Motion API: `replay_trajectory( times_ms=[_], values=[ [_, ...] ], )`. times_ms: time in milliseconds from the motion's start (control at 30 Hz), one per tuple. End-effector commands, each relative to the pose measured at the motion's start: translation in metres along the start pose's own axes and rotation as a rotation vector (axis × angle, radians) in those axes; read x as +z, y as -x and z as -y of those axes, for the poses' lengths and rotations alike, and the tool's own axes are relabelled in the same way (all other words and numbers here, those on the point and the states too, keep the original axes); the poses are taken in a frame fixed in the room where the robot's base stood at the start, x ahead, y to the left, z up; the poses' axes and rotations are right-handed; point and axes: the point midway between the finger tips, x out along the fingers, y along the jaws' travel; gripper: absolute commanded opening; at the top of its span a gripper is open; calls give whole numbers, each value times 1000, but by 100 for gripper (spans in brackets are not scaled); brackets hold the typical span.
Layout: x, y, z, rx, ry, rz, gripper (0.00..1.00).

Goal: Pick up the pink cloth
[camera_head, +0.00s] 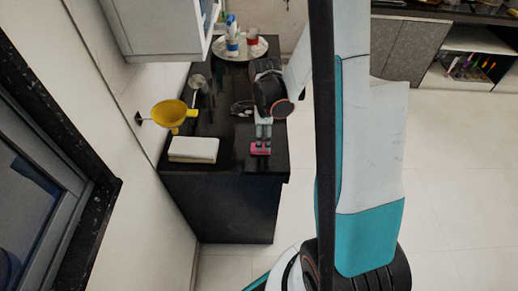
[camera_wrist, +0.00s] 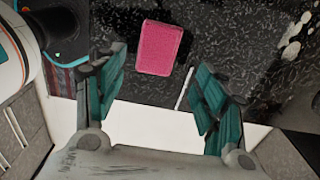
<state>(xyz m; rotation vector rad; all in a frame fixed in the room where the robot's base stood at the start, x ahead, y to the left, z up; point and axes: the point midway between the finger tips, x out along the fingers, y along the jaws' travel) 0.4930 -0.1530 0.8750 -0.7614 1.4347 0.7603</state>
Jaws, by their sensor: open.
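The pink cloth (camera_wrist: 160,47) shows in the wrist view as a flat, rounded rectangle on the dark speckled counter, just ahead of my fingers. In the head view the cloth (camera_head: 260,149) lies near the counter's front edge. My gripper (camera_wrist: 160,70) is open and empty, with one teal-padded finger on each side. In the head view my gripper (camera_head: 263,141) points down at the cloth and covers part of it. I cannot tell whether the fingertips touch it.
A thin white stick (camera_wrist: 186,88) lies right of the pink cloth. A wall cabinet (camera_head: 155,30) hangs above. The floor at right is clear.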

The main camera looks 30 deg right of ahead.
Motion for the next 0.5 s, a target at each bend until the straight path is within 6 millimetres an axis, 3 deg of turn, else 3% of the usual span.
replay_trajectory(
  times_ms=[233, 500],
  values=[
    [3, -38, -5, 0, 0, 0, 65],
    [2, -41, -5, 0, 0, 0, 65]
  ],
)
